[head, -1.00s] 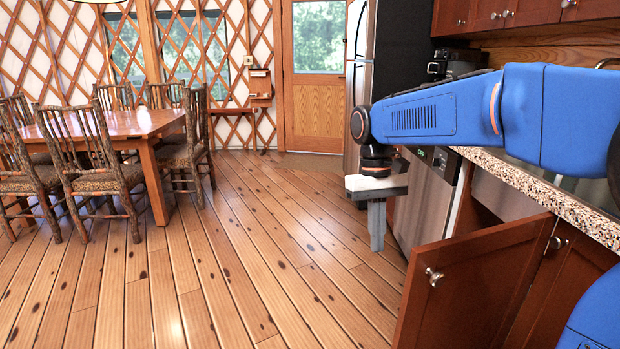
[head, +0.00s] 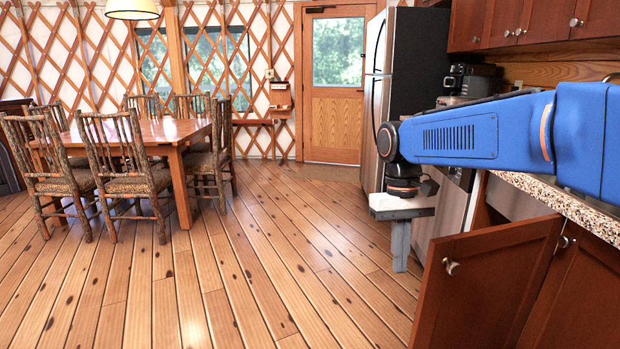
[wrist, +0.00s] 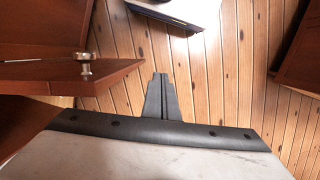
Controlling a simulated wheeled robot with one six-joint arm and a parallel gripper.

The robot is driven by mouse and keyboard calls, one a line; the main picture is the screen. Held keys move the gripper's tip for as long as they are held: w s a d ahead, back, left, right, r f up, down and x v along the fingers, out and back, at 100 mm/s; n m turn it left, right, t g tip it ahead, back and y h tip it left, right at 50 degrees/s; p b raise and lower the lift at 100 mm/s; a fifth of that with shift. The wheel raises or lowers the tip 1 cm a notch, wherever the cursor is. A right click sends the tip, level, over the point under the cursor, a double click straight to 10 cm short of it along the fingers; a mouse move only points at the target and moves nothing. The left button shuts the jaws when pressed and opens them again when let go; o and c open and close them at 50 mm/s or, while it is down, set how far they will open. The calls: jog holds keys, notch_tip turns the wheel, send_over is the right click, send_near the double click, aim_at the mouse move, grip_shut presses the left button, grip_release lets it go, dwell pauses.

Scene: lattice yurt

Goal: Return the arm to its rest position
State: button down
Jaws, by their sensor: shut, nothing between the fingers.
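My blue arm reaches in from the right in the head view, and my gripper (head: 400,266) hangs from its end, pointing down. The fingers are together with nothing between them. The gripper is over the wooden floor, just left of the counter front and above and beyond an open cabinet door. In the wrist view the closed fingers (wrist: 161,76) point at the floor planks.
The open cabinet door (head: 478,290) juts out at the lower right; its knob (wrist: 84,60) also shows in the wrist view. A granite counter (head: 570,200) runs along the right. A table (head: 150,135) with chairs stands left. The middle floor is clear.

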jog(key=s+d+f+m+t, duration=0.1)
jog(key=s+d+f+t, duration=0.2)
jog(key=s, duration=0.6)
jog(key=s+d+f+t, duration=0.4)
jog(key=s+d+f, duration=0.1)
jog(key=s, duration=0.5)
jog(key=shift+d+f+m, duration=0.15)
jog(key=shift+d+m, duration=0.25)
jog(key=shift+d, duration=0.3)
jog(key=c, duration=2.5)
grip_release()
